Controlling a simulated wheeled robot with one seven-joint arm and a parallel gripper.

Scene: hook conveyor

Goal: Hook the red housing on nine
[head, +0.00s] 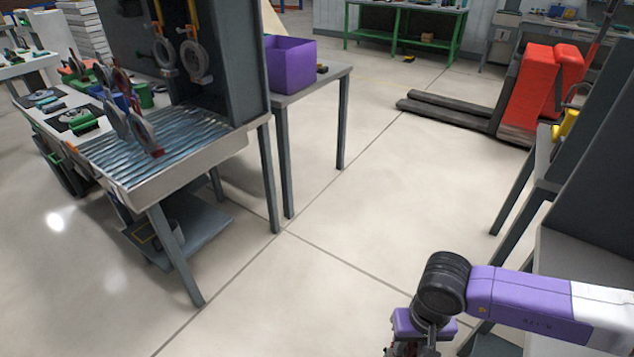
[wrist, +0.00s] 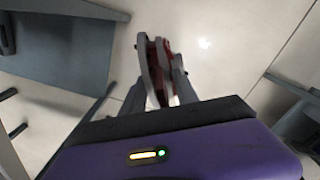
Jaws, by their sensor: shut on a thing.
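My gripper (wrist: 160,98) is shut on the red housing (wrist: 168,60), which shows in the wrist view as dark red beside a grey plate, edge-on between the fingers. It is held over bare floor. In the head view my arm is at the lower right, and the fingers and housing are cut off by the bottom edge. At the left, grey ring-shaped parts (head: 195,62) hang on hooks against the dark cabinet of a station. Other grey parts with red bits (head: 145,136) hang over its ribbed tray. I cannot read any hook numbers, so hook nine is not identifiable.
The station's ribbed tray (head: 205,128) stands on legs at the left. A purple bin (head: 291,64) sits on a grey table (head: 318,82) beside it. A red pallet truck (head: 535,95) is at the back right, and grey benches line the right edge. The middle floor is clear.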

